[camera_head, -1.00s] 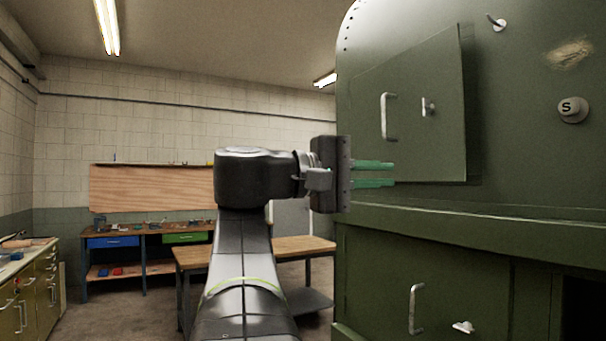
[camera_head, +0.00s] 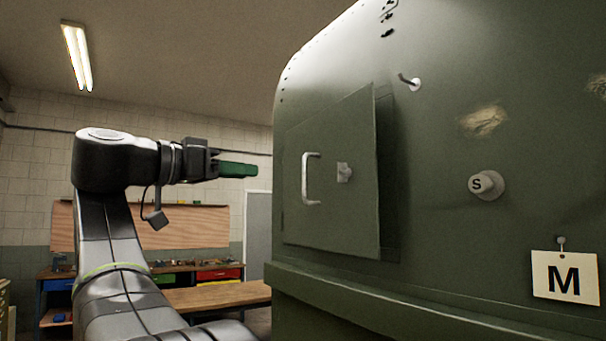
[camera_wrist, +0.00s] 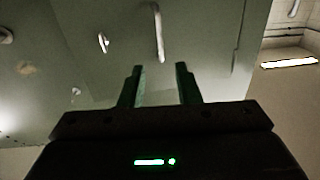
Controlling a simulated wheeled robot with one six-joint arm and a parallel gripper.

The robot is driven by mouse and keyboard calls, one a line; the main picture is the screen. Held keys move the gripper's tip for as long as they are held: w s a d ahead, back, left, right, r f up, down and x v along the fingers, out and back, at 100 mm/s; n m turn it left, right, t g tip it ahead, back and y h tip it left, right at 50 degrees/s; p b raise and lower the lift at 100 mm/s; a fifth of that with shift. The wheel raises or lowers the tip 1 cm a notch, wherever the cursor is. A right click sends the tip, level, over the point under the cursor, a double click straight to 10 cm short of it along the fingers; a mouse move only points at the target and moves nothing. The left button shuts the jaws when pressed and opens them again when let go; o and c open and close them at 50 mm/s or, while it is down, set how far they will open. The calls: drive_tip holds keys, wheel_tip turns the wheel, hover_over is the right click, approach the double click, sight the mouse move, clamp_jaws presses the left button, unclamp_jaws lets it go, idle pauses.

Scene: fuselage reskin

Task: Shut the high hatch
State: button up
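The high hatch (camera_head: 335,215) is a green panel on the curved green fuselage, with a pale bar handle (camera_head: 307,180) and a small latch (camera_head: 344,173). Its right edge stands out from the skin with a dark shadow behind, so it is ajar. My gripper (camera_head: 250,170) is left of the hatch, its green fingers seen side-on, pointing right, apart from the hatch in the picture. In the wrist view my gripper (camera_wrist: 160,82) is open and empty, two fingers spread. The hatch (camera_wrist: 205,50) is ahead there, with the handle (camera_wrist: 158,32) above the fingertips and the latch (camera_wrist: 103,42) left.
The fuselage carries a hook (camera_head: 412,83), a round knob marked S (camera_head: 482,185) and a hanging M card (camera_head: 566,279). A ledge (camera_head: 400,312) runs below the hatch. Workbenches (camera_head: 215,295) stand behind my arm at the left.

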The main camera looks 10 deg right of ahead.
drive_tip(key=p, duration=0.3)
approach(310, 179)
drive_tip(key=s+d, duration=0.1)
drive_tip(key=d, duration=0.4)
drive_tip(key=shift+s+d+f, duration=0.1)
drive_tip(key=shift+s+f, duration=0.05)
drive_tip(key=shift+f, duration=0.05)
clamp_jaws()
